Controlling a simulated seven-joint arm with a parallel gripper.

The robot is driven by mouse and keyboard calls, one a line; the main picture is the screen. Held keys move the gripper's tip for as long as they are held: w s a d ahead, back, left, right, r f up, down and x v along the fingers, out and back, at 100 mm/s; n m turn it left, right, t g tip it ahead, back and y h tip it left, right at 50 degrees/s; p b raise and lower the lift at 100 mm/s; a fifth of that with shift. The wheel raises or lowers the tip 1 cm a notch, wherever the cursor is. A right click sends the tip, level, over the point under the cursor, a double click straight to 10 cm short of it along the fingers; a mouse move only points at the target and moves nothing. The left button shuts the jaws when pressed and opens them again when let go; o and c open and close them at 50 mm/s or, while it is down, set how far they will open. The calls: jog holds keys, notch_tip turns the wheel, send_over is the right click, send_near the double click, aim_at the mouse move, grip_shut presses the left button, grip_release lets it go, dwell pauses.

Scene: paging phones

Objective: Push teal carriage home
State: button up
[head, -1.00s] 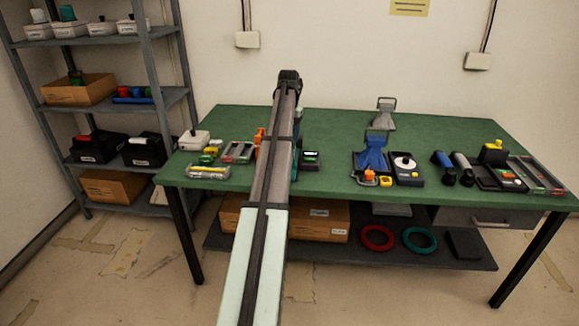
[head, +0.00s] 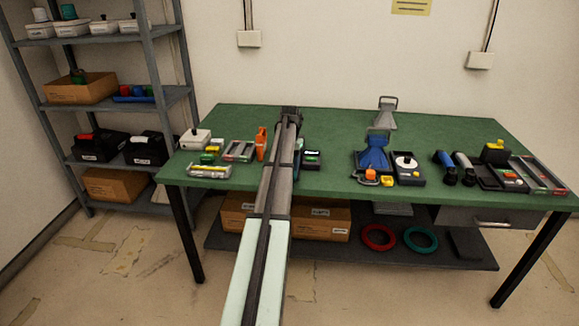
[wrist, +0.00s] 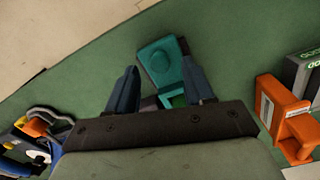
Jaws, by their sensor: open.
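A teal carriage (wrist: 163,63) with a rounded raised pad shows in the wrist view, between and just beyond my gripper's fingers. A green part (wrist: 177,101) shows at its near end, partly hidden by the gripper's dark crossbar. My gripper (wrist: 160,88) is open, with one blue-grey finger on each side of the carriage's near part. The right finger looks close to the carriage's side; I cannot tell whether it touches.
An orange upright piece (head: 261,143) stands left of my arm on the green table (head: 335,130); it also shows in the wrist view (wrist: 284,115). A black box (head: 311,159) sits right of the arm. Blue, yellow and orange devices (head: 374,153) stand farther right, with clear table between.

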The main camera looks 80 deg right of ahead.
jog(key=shift+f, duration=0.7)
grip_shut()
dwell(0.3)
